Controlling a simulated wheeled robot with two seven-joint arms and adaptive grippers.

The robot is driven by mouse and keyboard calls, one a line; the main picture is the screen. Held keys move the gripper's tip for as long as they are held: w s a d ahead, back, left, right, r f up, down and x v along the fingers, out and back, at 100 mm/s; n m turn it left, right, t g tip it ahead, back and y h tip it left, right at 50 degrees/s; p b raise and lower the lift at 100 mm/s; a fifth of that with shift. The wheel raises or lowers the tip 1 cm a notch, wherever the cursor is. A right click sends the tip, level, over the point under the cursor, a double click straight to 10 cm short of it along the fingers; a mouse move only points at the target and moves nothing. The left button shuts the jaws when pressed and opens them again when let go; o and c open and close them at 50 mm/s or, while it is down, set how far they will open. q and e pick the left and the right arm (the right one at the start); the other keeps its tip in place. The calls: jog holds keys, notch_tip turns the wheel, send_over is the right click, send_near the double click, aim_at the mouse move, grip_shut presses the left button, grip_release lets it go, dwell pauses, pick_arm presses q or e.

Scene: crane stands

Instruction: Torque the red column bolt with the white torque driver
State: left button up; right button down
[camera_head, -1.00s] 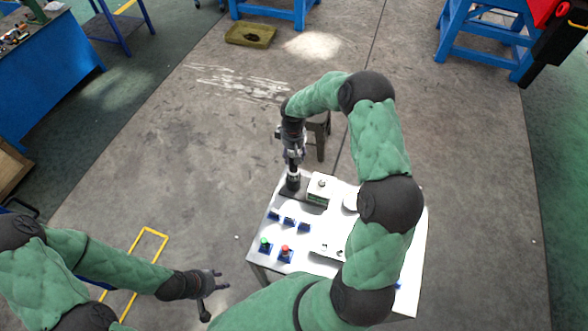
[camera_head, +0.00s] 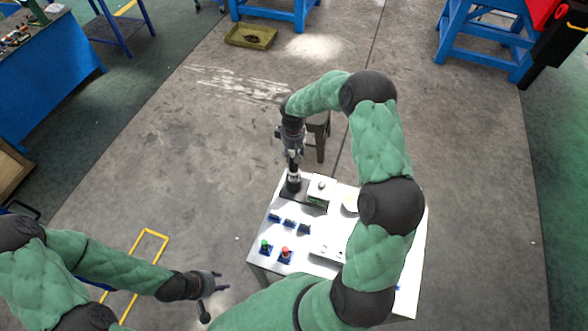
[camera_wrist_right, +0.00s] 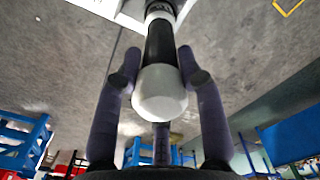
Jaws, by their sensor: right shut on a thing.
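My right gripper (camera_head: 294,158) is at the far left corner of the white-topped table and is shut on the torque driver (camera_head: 294,178). The right wrist view shows the driver's rounded white end and black body (camera_wrist_right: 160,92) between the fingers (camera_wrist_right: 160,76). In the head view the driver stands nearly upright over a dark patch at the table corner; whether it touches there is unclear. The red bolt (camera_head: 285,252) stands on a small blue block near the table's front left edge, away from the driver. My left gripper (camera_head: 219,281) is open and empty, left of the table.
A green-topped piece (camera_head: 265,246) sits left of the red bolt. Several small blue blocks (camera_head: 289,223) stand behind them. A white box (camera_head: 320,190) is right of the driver, close to it. A dark stool (camera_head: 318,138) stands behind the table.

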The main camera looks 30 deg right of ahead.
jog(key=shift+w+r+p, duration=0.1)
jog(key=shift+r+p, duration=2.3)
jog(key=shift+r, duration=2.55)
